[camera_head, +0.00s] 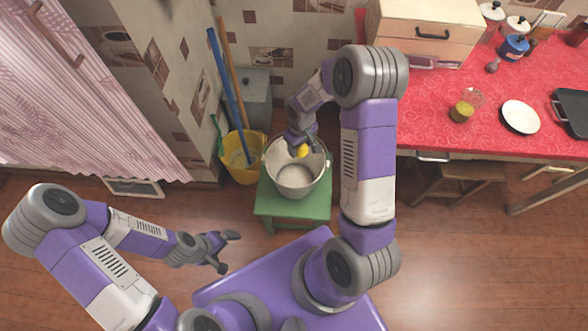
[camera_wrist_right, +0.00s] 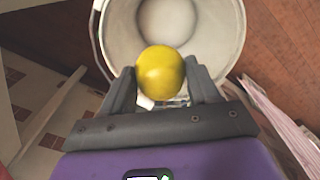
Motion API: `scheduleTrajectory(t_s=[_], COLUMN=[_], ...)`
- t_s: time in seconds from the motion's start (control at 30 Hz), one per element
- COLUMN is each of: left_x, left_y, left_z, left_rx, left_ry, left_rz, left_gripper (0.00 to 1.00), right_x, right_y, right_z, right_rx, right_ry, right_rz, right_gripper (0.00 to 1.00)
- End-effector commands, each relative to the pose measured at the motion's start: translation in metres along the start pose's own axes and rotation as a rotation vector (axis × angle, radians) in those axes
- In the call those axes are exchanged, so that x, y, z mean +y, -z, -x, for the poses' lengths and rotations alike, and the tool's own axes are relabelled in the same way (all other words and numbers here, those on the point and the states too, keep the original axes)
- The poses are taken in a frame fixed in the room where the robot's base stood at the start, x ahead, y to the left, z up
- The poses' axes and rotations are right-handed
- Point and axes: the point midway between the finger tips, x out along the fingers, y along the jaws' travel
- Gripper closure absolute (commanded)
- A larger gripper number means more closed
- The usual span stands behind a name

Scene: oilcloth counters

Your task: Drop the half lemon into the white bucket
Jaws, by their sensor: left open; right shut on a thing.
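The half lemon (camera_head: 302,151) is a small yellow piece held by my right gripper (camera_head: 301,147) over the mouth of the white bucket (camera_head: 296,185). In the right wrist view the lemon (camera_wrist_right: 160,73) sits between the two fingers of the right gripper (camera_wrist_right: 160,85), its rounded yellow side showing. The bucket (camera_wrist_right: 228,50) is beyond it, open, and the part of its inside that shows looks empty. The bucket stands upright on a green stool (camera_head: 290,207). My left gripper (camera_head: 226,251) is open and empty, low at the left, away from the bucket.
A yellow bucket (camera_head: 232,166) with a blue pole and a wooden pole stands left of the stool. A grey bin (camera_head: 256,100) is behind it. At the right, a red counter (camera_head: 440,115) holds a white plate (camera_head: 520,117) and a glass (camera_head: 466,106). Wooden floor is free in front.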

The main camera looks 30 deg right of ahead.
Motion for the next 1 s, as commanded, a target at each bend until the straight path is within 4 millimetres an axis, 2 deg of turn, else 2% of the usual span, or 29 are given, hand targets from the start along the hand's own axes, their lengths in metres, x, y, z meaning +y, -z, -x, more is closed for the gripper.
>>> scheduleTrajectory(t_s=[0.03, 0.2, 0.47, 0.57, 0.8, 1.0], left_x=[0.000, 0.000, 0.000, 0.001, 0.006, 0.009], left_y=[0.000, 0.000, 0.000, 0.000, -0.001, -0.001], left_z=[0.000, 0.000, 0.000, 0.003, 0.016, 0.023], left_rx=[0.000, 0.000, 0.000, 0.000, 0.000, 0.000], left_ry=[0.000, 0.000, 0.000, 0.000, 0.000, 0.000], left_rz=[0.000, 0.000, 0.000, 0.000, 0.000, 0.000], left_gripper=[0.00, 0.00, 0.00, 0.00, 0.00, 0.00], right_x=[0.000, 0.000, 0.000, 0.000, 0.000, 0.000], right_y=[0.000, 0.000, 0.000, 0.000, 0.001, 0.000], right_z=[0.000, 0.000, 0.001, 0.006, 0.047, 0.071], right_rx=[0.000, 0.000, 0.000, 0.001, 0.003, 0.001], right_ry=[0.000, 0.000, 0.000, 0.000, -0.001, 0.000], right_rz=[0.000, 0.000, 0.000, 0.000, 0.000, 0.000], right_gripper=[0.37, 0.11, 0.10, 0.10, 0.10, 0.10])
